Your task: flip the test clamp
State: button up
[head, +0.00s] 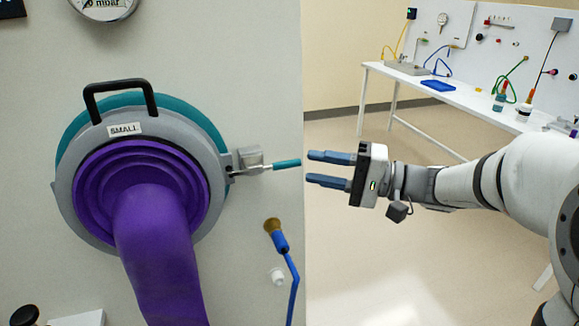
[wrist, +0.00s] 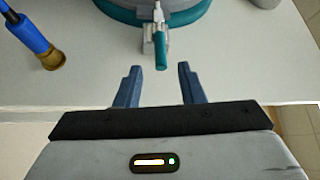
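The test clamp (head: 249,158) sits at the right edge of the grey ring around the purple glove port. Its lever has a teal grip (head: 286,163) that points to the right, out from the ring. My gripper (head: 328,169) is open and empty, just right of the grip's tip, its blue fingers pointing left toward it. In the wrist view the teal grip (wrist: 161,54) lies ahead of and roughly between the open fingertips (wrist: 158,68), and the fingers do not appear to touch it. The clamp body (wrist: 148,45) is partly hidden behind the lever.
A purple glove sleeve (head: 155,245) hangs from the port, labelled SMALL, with a black handle (head: 120,90) on top. A white bench (head: 440,95) with equipment stands far behind my arm.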

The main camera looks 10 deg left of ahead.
aim_at(287, 162)
jog(key=a, duration=0.3)
jog(key=a+p, duration=0.1)
jog(key=a, duration=0.3)
jog(key=shift+w+a+r+p, duration=0.1)
jog(key=shift+a+r+p, duration=0.1)
jog(key=shift+a+p, duration=0.1)
jog(key=shift+c, duration=0.3)
grip_shut()
